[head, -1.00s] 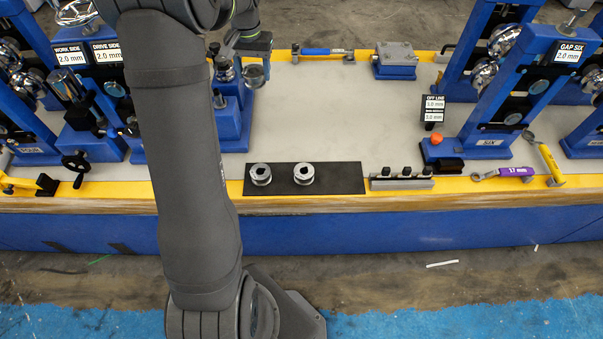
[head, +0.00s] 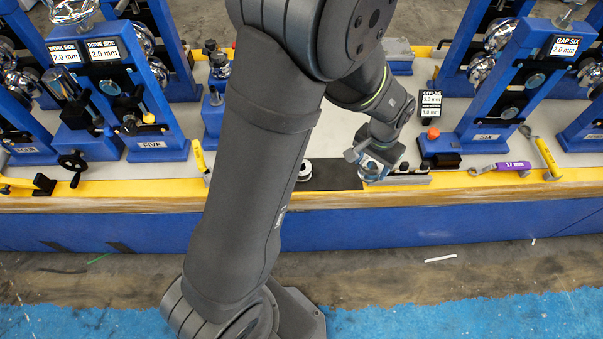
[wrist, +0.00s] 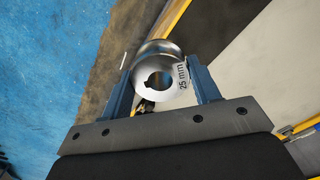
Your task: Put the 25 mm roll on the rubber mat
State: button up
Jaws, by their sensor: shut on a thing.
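My gripper (head: 373,174) is shut on a shiny metal roll (wrist: 158,74). The wrist view shows its "25 mm" label, its centre bore and the two blue fingers on either side of it. In the head view the roll is hard to make out between the fingers. The black rubber mat (head: 333,177) lies at the front of the bench. My gripper is at the mat's right end; its height above the bench is unclear. Another metal roll (head: 304,171) stands on the mat, partly hidden by my arm. The mat's left part is hidden.
A grey rack with black knobs (head: 411,177) stands just right of my gripper. Further right are the stand marked SIX (head: 487,137), an orange knob (head: 433,133) and a purple 17 mm wrench (head: 512,166). The bench's yellow front edge (head: 462,184) runs close by.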

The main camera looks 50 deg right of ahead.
jog(key=shift+s+a+f+m, duration=0.15)
jog(key=shift+s+a, duration=0.1)
jog(key=shift+s, duration=0.3)
jog(key=shift+s+a+f+m, duration=0.15)
jog(key=shift+s+a, duration=0.05)
jog(key=shift+s, duration=0.35)
jog(key=shift+w+f, duration=0.15)
jog(key=shift+f, duration=0.1)
send_over(344, 173)
notch_tip(344, 173, down, 7)
jog(key=shift+a+r, duration=0.1)
jog(key=shift+r, duration=0.1)
jog(key=shift+f, duration=2)
jog(key=shift+f, duration=0.1)
jog(key=o, duration=1)
notch_tip(344, 173, up, 12)
jog(key=shift+r, duration=0.1)
